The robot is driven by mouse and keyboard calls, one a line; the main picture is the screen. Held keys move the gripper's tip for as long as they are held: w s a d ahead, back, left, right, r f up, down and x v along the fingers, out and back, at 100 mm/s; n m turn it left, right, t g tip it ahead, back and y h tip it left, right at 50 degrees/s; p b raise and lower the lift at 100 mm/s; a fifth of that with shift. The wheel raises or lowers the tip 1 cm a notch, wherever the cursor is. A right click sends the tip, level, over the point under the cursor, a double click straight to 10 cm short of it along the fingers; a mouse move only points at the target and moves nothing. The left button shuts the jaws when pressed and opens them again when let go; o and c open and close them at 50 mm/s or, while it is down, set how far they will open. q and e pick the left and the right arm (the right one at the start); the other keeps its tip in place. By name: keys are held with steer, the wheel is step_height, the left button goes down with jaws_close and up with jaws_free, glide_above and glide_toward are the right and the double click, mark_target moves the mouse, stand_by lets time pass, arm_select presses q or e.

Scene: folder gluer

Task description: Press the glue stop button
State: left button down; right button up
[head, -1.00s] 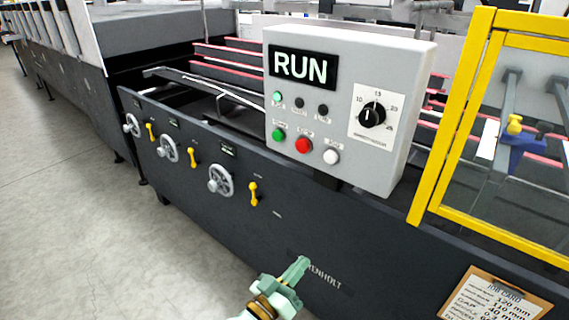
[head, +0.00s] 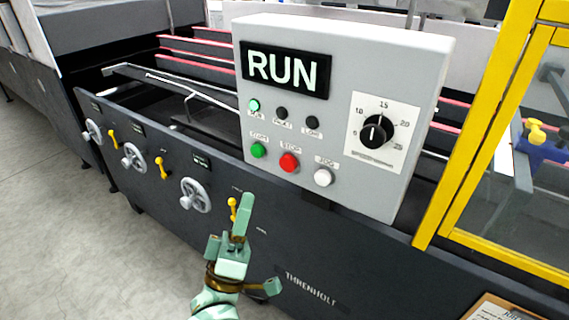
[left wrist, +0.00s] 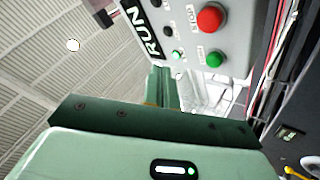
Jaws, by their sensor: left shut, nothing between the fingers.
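The red stop button (head: 289,162) sits on the front of the grey control box (head: 224,120), between a green start button (head: 258,150) and a white jog button (head: 323,177). My left gripper (head: 246,202) is shut and empty. In the head view it appears below and left of the red button, apart from the panel, fingers pointing up. In the left wrist view the red button (left wrist: 211,17) and green button (left wrist: 215,59) show beyond the shut fingers (left wrist: 160,78). The right gripper is out of view.
The box display reads RUN (head: 284,70) and a green lamp (head: 254,105) is lit. A dial (head: 376,132) is on the box's right side. Handwheels (head: 195,195) and yellow levers (head: 162,168) line the dark machine side. A yellow guard frame (head: 478,140) stands at right.

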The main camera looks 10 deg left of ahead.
mark_target(288, 164)
arm_select(q)
steer(key=w+d+b, duration=0.3)
steer(key=w, duration=0.5)
steer(key=shift+w, duration=0.1)
stand_by(1.9)
steer(key=shift+w+d, duration=0.1)
steer(key=shift+w+d, duration=0.1)
steer(key=shift+w, duration=0.2)
